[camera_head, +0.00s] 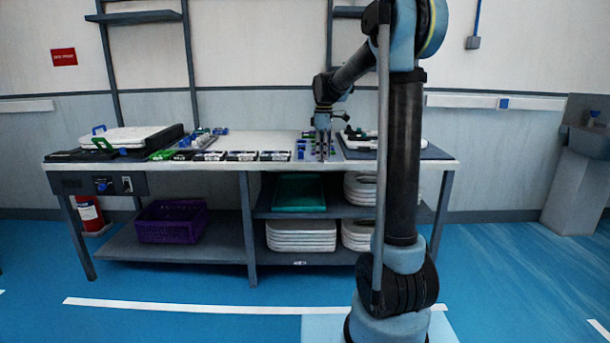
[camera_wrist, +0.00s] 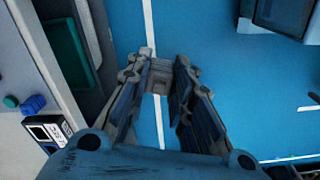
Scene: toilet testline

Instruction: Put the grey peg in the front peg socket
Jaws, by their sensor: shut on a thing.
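My gripper (camera_head: 322,148) points down at the front edge of the workbench, right of its middle. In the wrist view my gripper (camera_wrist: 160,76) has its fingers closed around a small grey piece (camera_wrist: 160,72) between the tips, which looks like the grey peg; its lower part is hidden. A grey panel with blue parts (camera_head: 302,150) lies beside the gripper on the bench. I cannot make out the front peg socket in either view. In the wrist view the tips show against the blue floor, with the bench on the left.
The workbench (camera_head: 230,166) carries a row of small black boxes (camera_head: 242,156) and a white toilet seat part (camera_head: 130,137) on the left. Another white part stands just right of the gripper. A green object (camera_wrist: 64,48) sits on the bench's lower shelf. Floor in front is clear.

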